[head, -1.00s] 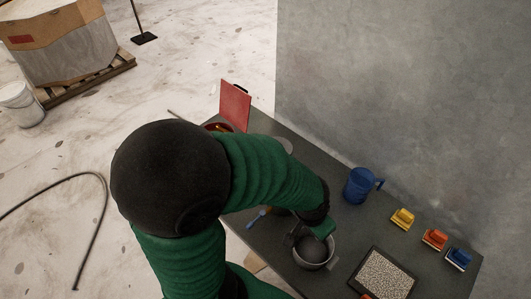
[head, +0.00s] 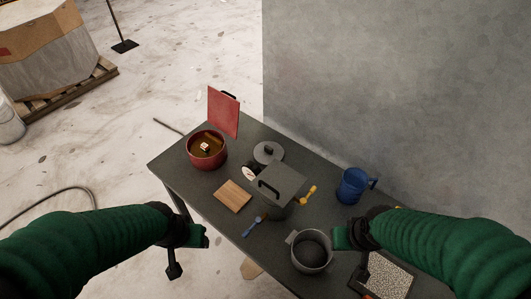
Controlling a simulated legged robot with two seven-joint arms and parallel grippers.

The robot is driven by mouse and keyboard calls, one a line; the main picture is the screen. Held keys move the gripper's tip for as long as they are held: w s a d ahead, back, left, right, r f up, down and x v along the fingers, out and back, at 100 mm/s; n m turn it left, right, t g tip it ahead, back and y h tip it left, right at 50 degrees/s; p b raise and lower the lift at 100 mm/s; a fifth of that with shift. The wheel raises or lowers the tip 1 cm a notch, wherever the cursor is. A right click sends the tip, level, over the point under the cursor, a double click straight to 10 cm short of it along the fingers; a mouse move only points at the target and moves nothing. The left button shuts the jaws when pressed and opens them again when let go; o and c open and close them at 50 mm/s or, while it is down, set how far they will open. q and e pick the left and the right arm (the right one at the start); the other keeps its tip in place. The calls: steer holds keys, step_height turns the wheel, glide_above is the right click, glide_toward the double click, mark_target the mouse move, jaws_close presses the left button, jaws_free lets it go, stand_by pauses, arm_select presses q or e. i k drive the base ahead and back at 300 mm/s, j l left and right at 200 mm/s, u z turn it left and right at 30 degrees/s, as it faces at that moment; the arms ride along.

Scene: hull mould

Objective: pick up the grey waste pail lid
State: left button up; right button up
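A flat grey square lid (head: 281,181) with a dark handle sits over a dark grey container (head: 279,209) in the middle of the table. A round grey lid (head: 268,153) with a knob lies just behind it; the frames do not label which one is the waste pail lid. My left gripper (head: 201,238) is in front of the table's left part, apart from both lids. My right gripper (head: 342,238) is beside the rim of an open grey pot (head: 311,262), right of and nearer than the lids. Neither gripper visibly holds anything; their finger gaps are unclear.
A red pot (head: 207,160) and an upright red panel (head: 224,112) stand at the back left. A wooden block (head: 232,196) and a blue brush-like tool (head: 252,228) lie in front of the lid. A blue jug (head: 351,187) and a pebble tray (head: 386,277) are right.

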mark_target(264, 153)
steer(key=k+l+z, duration=0.25)
steer(key=i+j+z, duration=0.2)
steer(key=j+z, duration=0.2)
steer(key=i+j+z, duration=0.1)
steer(key=j+z, duration=0.35)
steer(key=j, duration=0.2)
steer(key=j+z, duration=0.4)
steer(key=j, duration=0.15)
steer(key=j+z, duration=0.4)
steer(key=j, duration=0.2)
steer(key=k+j+z, duration=0.15)
steer(key=j+z, duration=0.3)
steer(key=j, duration=0.15)
